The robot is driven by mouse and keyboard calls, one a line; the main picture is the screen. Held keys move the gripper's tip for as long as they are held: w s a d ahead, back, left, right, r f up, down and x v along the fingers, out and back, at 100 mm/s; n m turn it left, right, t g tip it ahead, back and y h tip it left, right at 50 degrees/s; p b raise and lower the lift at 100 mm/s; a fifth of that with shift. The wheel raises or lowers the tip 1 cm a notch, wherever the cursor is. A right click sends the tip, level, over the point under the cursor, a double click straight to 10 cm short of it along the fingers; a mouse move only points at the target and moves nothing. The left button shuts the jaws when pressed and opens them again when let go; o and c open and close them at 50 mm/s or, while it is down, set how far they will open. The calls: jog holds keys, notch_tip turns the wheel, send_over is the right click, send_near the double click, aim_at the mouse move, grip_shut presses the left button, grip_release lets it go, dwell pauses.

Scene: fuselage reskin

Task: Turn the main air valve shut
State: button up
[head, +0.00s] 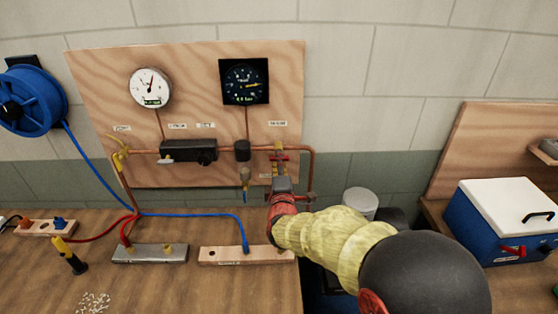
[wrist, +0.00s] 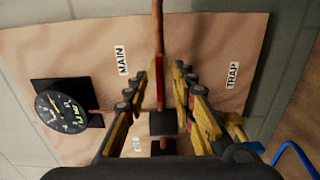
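The main air valve shows as a red handle (head: 280,158) on the copper pipe at the right part of the plywood board. In the wrist view the red handle (wrist: 159,82) lies lengthwise along the pipe, beside the label MAIN (wrist: 121,60). My gripper (wrist: 160,78) is open, with one yellow and black finger on each side of the handle and a visible gap to each. In the head view my gripper (head: 280,180) is just below the handle and partly hides the pipework. The valve body is hard to make out.
A black gauge (head: 244,82) and a white gauge (head: 150,88) hang on the plywood board (head: 200,65). The label TRAP (wrist: 232,75) is on the other side of the pipe. Blue and red hoses cross the bench (head: 190,285). A blue cooler (head: 500,225) stands at right.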

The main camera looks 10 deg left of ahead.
jog(key=shift+x, duration=1.1)
jog(key=shift+c, duration=1.2)
jog(key=c, duration=0.4)
jog(key=shift+f, duration=0.1)
grip_shut()
